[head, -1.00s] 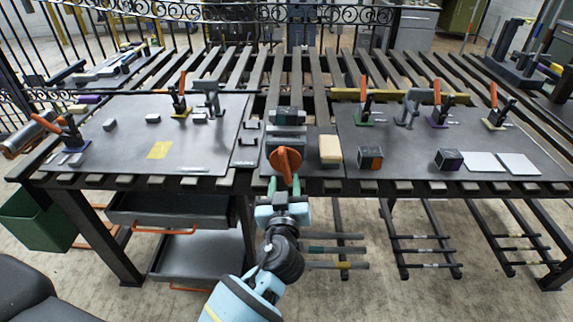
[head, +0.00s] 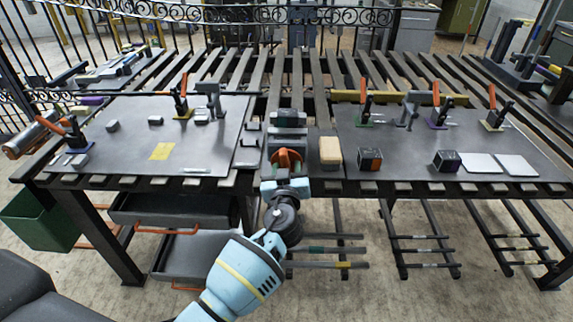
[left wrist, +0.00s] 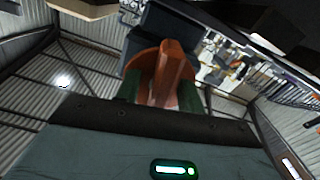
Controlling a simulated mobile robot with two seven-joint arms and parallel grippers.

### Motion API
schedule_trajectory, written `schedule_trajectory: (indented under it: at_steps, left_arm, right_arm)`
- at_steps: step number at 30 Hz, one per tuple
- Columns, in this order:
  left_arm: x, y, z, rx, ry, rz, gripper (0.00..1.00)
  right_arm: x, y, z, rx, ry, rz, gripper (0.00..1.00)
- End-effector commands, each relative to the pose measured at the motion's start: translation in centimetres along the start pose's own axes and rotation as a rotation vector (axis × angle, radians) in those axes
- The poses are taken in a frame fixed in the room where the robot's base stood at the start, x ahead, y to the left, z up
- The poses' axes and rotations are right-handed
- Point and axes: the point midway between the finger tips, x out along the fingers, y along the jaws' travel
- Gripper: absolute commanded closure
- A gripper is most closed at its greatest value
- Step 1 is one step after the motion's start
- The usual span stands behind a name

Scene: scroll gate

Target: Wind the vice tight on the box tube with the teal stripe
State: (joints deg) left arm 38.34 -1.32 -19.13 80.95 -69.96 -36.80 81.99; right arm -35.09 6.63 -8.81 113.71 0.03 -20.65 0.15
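The vice (head: 289,135) stands at the front edge of the bench, near the middle, with an orange handle (head: 287,157) facing me. A grey piece with a dark teal band (head: 289,119) lies at its jaws; I cannot tell how tightly it is held. My left gripper (head: 287,170) is at the handle. In the left wrist view its green fingers (left wrist: 160,93) stand on either side of the orange handle bar (left wrist: 172,70), with a gap showing on the left. The fingers look open around the bar. My right gripper is not in view.
A tan block (head: 330,150) stands close to the right of the vice. A black block with an orange face (head: 369,158) is further right. Orange-handled clamps (head: 182,105) stand along the bench. Striped bars (head: 325,250) lie on a rack below.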

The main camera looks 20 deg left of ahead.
Motion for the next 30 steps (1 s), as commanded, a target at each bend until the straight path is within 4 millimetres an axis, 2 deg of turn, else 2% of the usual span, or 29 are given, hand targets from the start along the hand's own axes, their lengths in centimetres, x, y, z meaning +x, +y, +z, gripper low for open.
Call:
schedule_trajectory:
  at_steps: [9,18,25,30]
  left_arm:
    - [0.2,-0.01,0.02,0.0,0.0,0.0,0.62]
    - [0.18,-0.01,0.03,0.0,-0.001,0.0,1.0]
    - [0.17,-0.02,0.1,0.009,-0.001,0.0,1.0]
    - [0.17,-0.13,0.32,0.057,-0.003,-0.002,1.0]
  right_arm:
    - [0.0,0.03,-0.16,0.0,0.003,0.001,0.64]
    - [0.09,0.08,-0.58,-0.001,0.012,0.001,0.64]
    - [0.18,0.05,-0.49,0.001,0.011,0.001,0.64]
    - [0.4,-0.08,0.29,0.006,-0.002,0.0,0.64]
